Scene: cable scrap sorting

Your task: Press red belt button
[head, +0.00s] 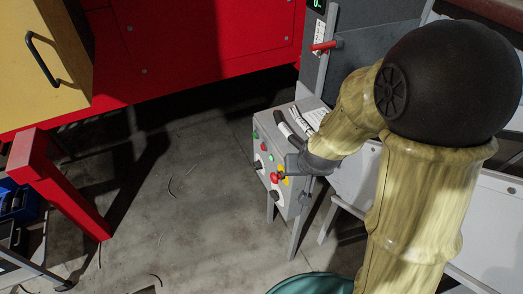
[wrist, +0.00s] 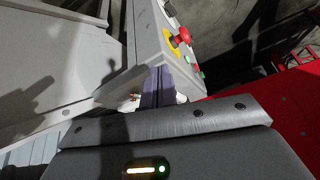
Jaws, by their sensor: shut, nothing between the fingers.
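A grey control box (head: 287,122) on legs carries several buttons and black knobs on its face. A small red button (head: 264,145) sits in the upper part beside a green one. A red mushroom button (head: 274,177) is lower, close to a yellow patch; in the wrist view a red mushroom button (wrist: 183,35) stands on a yellow plate. I cannot tell which red one is the belt button. My gripper (head: 291,163) is shut and empty at the box's right side. In the wrist view its fingers (wrist: 158,88) are close to the box's edge; contact is unclear.
A red machine frame (head: 215,40) with a yellow panel is at the upper left. A red-handled lever (head: 323,46) is behind the box. A teal bin rim (head: 310,281) is below. The floor left of the box is mostly clear, with thin scraps.

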